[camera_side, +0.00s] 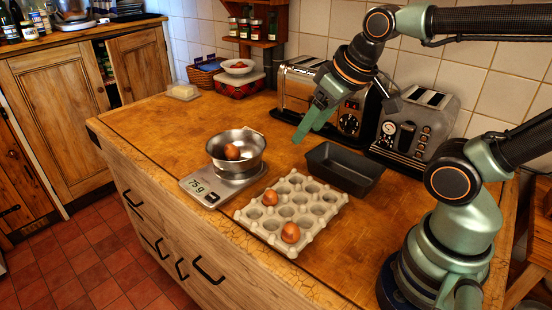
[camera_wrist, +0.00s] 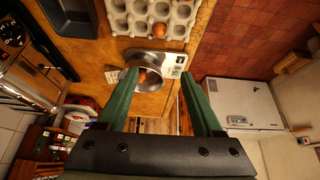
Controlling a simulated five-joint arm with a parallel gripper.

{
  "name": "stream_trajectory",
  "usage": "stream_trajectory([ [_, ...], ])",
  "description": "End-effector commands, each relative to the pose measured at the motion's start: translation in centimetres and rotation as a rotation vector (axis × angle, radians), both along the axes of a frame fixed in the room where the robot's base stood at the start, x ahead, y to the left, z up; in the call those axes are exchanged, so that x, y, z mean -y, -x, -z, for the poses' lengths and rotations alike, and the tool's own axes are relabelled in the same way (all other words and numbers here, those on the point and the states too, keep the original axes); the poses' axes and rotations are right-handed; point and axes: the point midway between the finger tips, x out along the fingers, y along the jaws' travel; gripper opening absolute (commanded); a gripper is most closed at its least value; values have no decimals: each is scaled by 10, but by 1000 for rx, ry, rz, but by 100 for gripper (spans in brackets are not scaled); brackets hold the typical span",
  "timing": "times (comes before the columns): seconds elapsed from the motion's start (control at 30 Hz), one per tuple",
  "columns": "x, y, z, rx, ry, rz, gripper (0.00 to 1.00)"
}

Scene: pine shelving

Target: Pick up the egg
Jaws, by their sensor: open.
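One brown egg (camera_side: 232,152) lies in a steel bowl (camera_side: 256,147) on a digital scale (camera_side: 208,193). In the wrist view this egg (camera_wrist: 142,76) and the bowl (camera_wrist: 158,62) show between my fingers. Two more brown eggs, a front one (camera_side: 290,232) and a left one (camera_side: 270,198), sit in a pale egg carton (camera_side: 322,208) to the right of the scale. My gripper (camera_side: 307,133), with green fingers, is open and empty. It hangs above the counter, to the right of the bowl and apart from it.
A dark loaf tin (camera_side: 345,168) stands behind the carton. Two toasters, a left one (camera_side: 296,90) and a right one (camera_side: 418,122), line the tiled wall. A butter dish (camera_side: 183,92) sits at the far left. The wooden counter (camera_side: 150,125) left of the scale is clear.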

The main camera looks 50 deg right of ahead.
Motion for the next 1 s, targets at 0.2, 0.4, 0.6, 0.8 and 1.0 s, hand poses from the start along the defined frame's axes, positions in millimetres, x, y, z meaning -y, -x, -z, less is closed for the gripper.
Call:
stream_trajectory([
  [0.2, 1, -9, -1, 1, -8, 19, 67],
  [0.4, 8, -55, 1, 18, -54, 125, 67],
  [0.6, 20, -116, 14, 52, -117, 259, 67],
  [0.8, 36, -174, 44, 84, -181, 391, 67],
  [1.0, 50, -219, 81, 117, -239, 502, 67],
])
